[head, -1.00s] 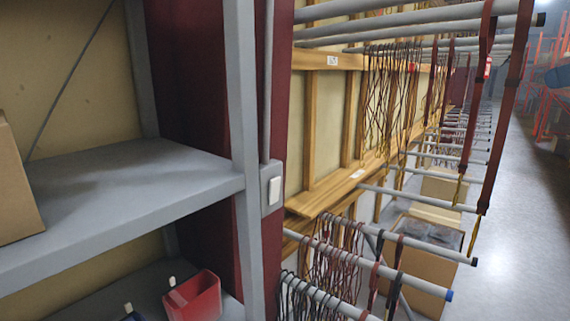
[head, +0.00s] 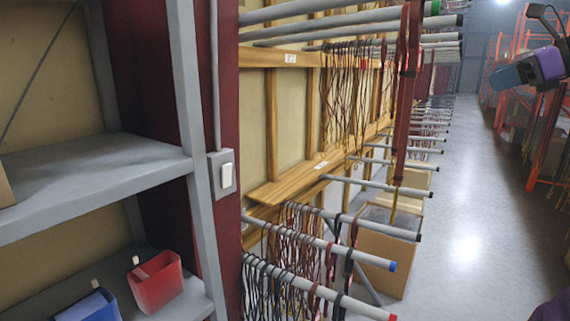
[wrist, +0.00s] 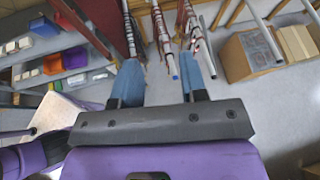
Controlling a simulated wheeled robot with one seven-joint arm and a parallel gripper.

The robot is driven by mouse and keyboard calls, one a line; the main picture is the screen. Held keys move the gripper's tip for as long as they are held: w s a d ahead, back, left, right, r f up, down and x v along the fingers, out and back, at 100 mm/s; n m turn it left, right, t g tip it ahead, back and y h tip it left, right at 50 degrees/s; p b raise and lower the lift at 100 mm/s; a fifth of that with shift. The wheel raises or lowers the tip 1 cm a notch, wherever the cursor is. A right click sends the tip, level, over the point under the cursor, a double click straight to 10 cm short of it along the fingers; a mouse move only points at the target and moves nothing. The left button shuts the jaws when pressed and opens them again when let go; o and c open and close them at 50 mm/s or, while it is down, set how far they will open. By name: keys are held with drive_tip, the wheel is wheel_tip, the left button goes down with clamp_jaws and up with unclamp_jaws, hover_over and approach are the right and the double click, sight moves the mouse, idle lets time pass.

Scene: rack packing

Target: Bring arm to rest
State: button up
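My gripper (wrist: 167,78) shows in the wrist view with its two blue fingers spread apart. Only floor and background hanging cords show between them, so it is open and empty. In the head view my gripper (head: 506,77) is at the upper right, its blue finger end pointing left from a purple body. It is raised over the aisle, apart from the shelf and the rack rods. From the head view alone the finger gap cannot be told.
A grey shelf (head: 95,180) stands at left, with a red bin (head: 155,282) and a blue bin (head: 88,308) on its lower level. Rods with hanging cords (head: 330,255) stick out toward the aisle. A cardboard box (head: 385,255) stands below. The aisle floor (head: 465,210) is clear.

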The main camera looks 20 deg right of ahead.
drive_tip(key=a+f+n+g, duration=0.35)
drive_tip(key=a+n, duration=0.35)
drive_tip(key=a, duration=0.5)
drive_tip(key=s+a+f+n+g+h, duration=0.1)
drive_tip(key=s+a+f+n+h, duration=0.2)
drive_tip(key=s+a+f+n, duration=0.3)
drive_tip(key=s+a+f+n+g+h, duration=0.1)
drive_tip(key=s+a+f+n+h, duration=0.2)
drive_tip(key=s+a+f+n, duration=0.4)
drive_tip(key=shift+s+a+n, duration=0.2)
drive_tip(key=shift+a+n, duration=1.45)
drive_tip(key=shift+n, duration=2.75)
drive_tip(key=shift+f+g, duration=0.1)
drive_tip(key=shift+g, duration=0.15)
